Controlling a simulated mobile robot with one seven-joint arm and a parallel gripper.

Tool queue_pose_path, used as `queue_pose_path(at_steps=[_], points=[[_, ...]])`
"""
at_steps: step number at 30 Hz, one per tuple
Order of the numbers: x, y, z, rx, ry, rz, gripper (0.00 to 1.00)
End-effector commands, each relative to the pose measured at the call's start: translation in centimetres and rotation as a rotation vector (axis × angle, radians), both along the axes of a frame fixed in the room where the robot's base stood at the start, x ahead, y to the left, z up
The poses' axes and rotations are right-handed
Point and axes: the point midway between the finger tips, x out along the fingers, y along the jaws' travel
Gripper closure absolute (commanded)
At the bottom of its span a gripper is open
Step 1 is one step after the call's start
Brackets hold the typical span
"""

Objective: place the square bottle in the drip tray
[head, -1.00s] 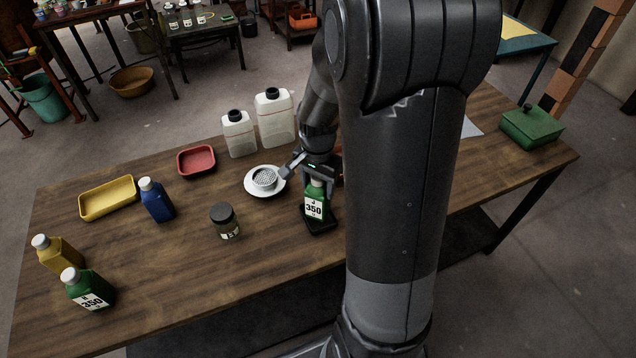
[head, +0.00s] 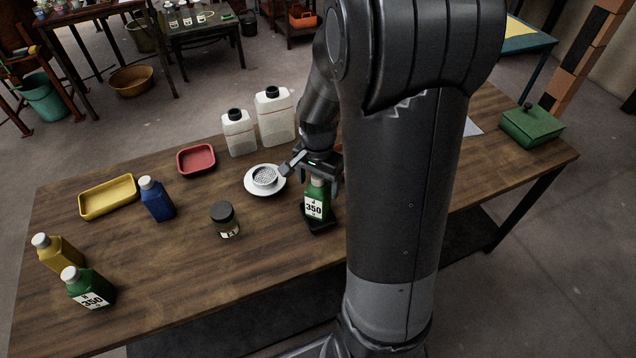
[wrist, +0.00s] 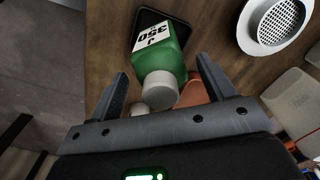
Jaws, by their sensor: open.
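A green square bottle (head: 315,200) with a pale cap and a "J 350" label stands upright on a small black tray (head: 322,226), which looks like the drip tray. In the wrist view, the bottle (wrist: 168,52) stands on the black tray (wrist: 134,22), its cap toward me. My gripper (head: 319,182) is at the bottle's top. Its fingers (wrist: 162,68) are open, spread on either side of the cap and upper bottle, with gaps visible in the wrist view. Part of the tray is hidden by the bottle and my arm.
Left of the bottle are a dark-lidded jar (head: 225,219) and a white dish with a strainer (head: 265,180). Two white jugs (head: 274,117) stand behind. Blue (head: 157,200), yellow (head: 58,253) and another green bottle (head: 90,288) stand farther left. The front middle of the table is clear.

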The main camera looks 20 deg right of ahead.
Motion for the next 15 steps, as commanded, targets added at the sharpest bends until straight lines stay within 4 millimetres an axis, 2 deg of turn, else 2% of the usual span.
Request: queue_pose_path(at_steps=[9,15], points=[[0.1,0.0,6.5,-0.001,-0.008,0.000,0.25],[0.1,0.0,10.0,-0.001,-0.006,0.000,0.25]])
